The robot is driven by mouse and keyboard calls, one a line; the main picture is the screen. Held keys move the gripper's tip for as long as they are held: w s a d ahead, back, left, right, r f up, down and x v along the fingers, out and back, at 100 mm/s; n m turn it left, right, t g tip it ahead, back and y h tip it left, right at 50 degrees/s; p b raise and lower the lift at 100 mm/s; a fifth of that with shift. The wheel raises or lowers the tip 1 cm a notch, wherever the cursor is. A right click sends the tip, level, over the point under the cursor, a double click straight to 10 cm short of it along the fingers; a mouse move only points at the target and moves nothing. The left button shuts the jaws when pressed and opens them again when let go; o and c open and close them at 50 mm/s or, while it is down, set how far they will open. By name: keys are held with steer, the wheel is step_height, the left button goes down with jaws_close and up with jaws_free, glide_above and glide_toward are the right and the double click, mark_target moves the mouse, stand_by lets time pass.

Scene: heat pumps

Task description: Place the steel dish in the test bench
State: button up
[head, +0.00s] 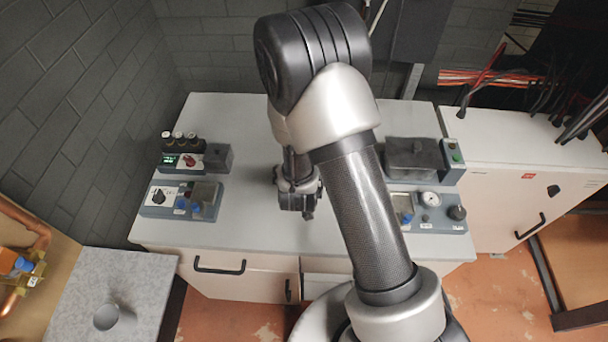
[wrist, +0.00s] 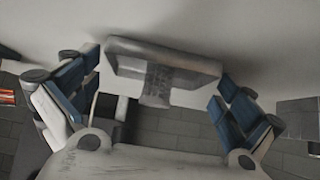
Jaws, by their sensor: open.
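My gripper (head: 298,204) is over the middle of the white worktop (head: 262,225), pointing down. In the wrist view its two blue-padded fingers (wrist: 160,84) are spread apart. A grey, metallic-looking rectangular piece with a small tab, seemingly the steel dish (wrist: 160,58), lies between and beyond the fingers, with space on both sides. The dish cannot be made out in the head view, where my arm covers that area. Which unit is the test bench is not clear; one with a gauge (head: 431,200) stands at the right, partly hidden by my arm.
At the left stand a unit with dark knobs (head: 188,160) and one with a dial (head: 158,197). Bare worktop lies between. A grey stand with a round cup (head: 107,317) is at the lower left.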

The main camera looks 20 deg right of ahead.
steer(key=shift+c, duration=0.2)
steer(key=c, duration=1)
steer(key=shift+w+r, duration=0.1)
